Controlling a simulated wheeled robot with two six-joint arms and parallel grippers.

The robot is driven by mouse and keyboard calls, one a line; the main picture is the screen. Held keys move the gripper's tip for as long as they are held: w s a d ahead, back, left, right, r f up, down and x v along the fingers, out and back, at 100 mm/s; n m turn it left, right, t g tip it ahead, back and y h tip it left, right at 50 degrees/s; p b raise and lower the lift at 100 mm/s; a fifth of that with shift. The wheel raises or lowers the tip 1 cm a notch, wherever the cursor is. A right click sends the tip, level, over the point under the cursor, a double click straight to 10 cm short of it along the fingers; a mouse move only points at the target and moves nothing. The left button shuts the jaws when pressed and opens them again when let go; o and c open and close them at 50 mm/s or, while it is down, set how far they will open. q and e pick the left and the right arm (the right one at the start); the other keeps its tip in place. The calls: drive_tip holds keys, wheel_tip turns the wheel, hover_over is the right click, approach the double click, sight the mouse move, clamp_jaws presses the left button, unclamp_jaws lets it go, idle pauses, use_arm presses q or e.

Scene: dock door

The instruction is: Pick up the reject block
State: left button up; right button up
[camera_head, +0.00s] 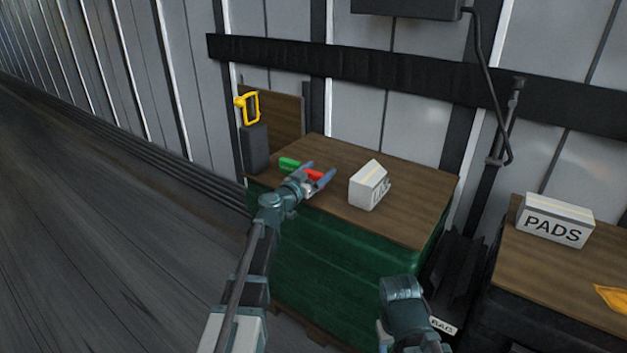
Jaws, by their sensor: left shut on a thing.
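A red block (313,174) is at the wooden top of the green-sided stand, between the fingers of my left gripper (318,177). The gripper is shut on it, and the fingers hide part of it. No reject marking can be read on it. A green block (289,164) lies just left of the red one, beside my left wrist. My right arm shows at the bottom, right of centre, but its fingertips do not show.
A white box (368,186) stands right of my left gripper on the wooden top (415,206). A dark post with a yellow handle (247,108) stands at the left corner. A PADS box (555,221) sits on another table at right. Bare wood lies behind the white box.

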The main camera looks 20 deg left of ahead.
use_arm(q)
drive_tip(key=shift+r, duration=0.1)
drive_tip(key=shift+r+p, duration=0.45)
drive_tip(key=shift+p, duration=0.15)
wheel_tip(320, 180, up, 3)
drive_tip(key=p, duration=0.2)
drive_tip(key=shift+f+p, duration=0.1)
drive_tip(key=shift+p, duration=0.3)
drive_tip(key=s+d, duration=0.2)
drive_tip(key=s, duration=0.5)
drive_tip(key=s+d+r+p, duration=0.1)
drive_tip(key=s+d, duration=0.2)
drive_tip(key=s, duration=0.5)
drive_tip(key=shift+d, duration=0.2)
